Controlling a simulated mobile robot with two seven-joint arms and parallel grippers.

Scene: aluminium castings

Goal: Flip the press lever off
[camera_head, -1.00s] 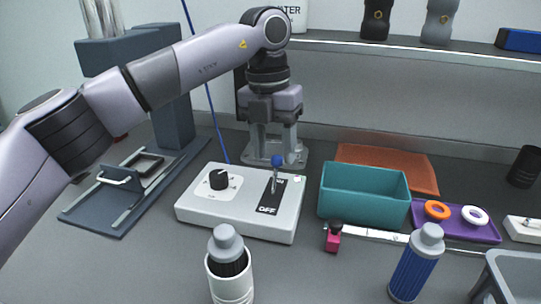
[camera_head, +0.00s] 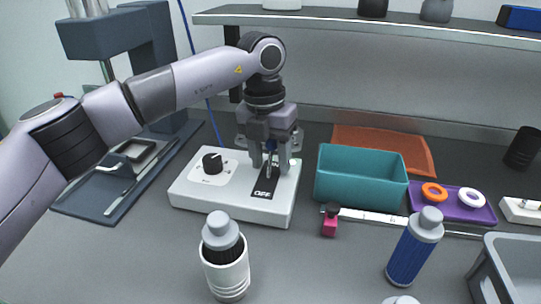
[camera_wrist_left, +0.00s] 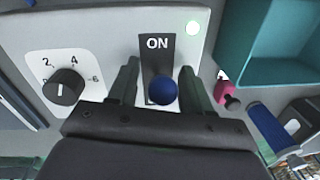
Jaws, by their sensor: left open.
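The press lever has a blue ball tip (camera_wrist_left: 162,91) and stands on a black plate on the white control box (camera_head: 185,190). "OFF" is printed on the plate's near end in the head view, and "ON" shows at the plate's other end in the left wrist view. My left gripper (camera_head: 269,160) points down over the lever. Its open fingers (camera_wrist_left: 156,88) stand on either side of the blue ball, with a gap visible on both sides. In the head view the fingers partly hide the lever. My right gripper is not in view.
A black dial (camera_head: 212,163) sits on the box left of the lever. A teal bin (camera_head: 362,190) stands close on the right. A white cup with a bottle (camera_head: 228,275), a pink-red item (camera_head: 330,222) and a blue bottle (camera_head: 410,255) stand in front. The grey press (camera_head: 160,60) is at left.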

